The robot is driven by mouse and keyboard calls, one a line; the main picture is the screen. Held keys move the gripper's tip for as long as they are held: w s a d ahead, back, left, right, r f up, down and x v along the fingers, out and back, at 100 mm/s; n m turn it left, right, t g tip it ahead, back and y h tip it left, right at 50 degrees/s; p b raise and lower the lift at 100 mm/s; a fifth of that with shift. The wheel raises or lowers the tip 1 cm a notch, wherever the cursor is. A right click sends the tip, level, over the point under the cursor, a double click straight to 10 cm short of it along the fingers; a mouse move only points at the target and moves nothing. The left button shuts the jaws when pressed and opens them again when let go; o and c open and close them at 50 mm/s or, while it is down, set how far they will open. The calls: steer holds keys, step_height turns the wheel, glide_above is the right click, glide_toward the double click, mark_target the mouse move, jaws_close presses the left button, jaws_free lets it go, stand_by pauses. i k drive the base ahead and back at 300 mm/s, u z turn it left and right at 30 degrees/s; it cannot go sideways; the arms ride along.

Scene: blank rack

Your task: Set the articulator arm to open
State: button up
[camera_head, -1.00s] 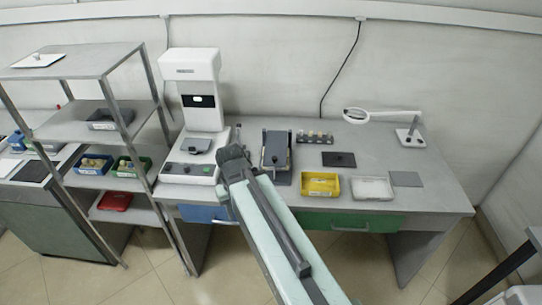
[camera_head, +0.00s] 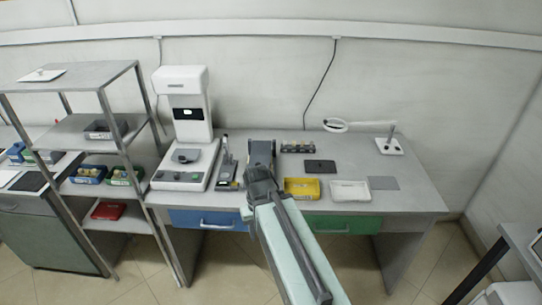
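A second grey device (camera_head: 227,172) with an upright stem stands just left of the gripper.
A white machine (camera_head: 187,125) stands left on the bench (camera_head: 420,197). A yellow tray (camera_head: 302,188), a white tray (camera_head: 350,190), a dark plate (camera_head: 319,166) and a rack of small jars (camera_head: 298,147) lie right. A ring-headed lamp (camera_head: 388,146) stands back right. Metal shelves (camera_head: 85,70) are left.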

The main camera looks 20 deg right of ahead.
mark_target(260, 152)
steer(key=z, duration=0.3)
steer(key=i, duration=0.5)
steer(key=u, duration=1.65)
steer(key=k, duration=0.55)
steer(key=z, duration=0.1)
steer(key=i, duration=0.5)
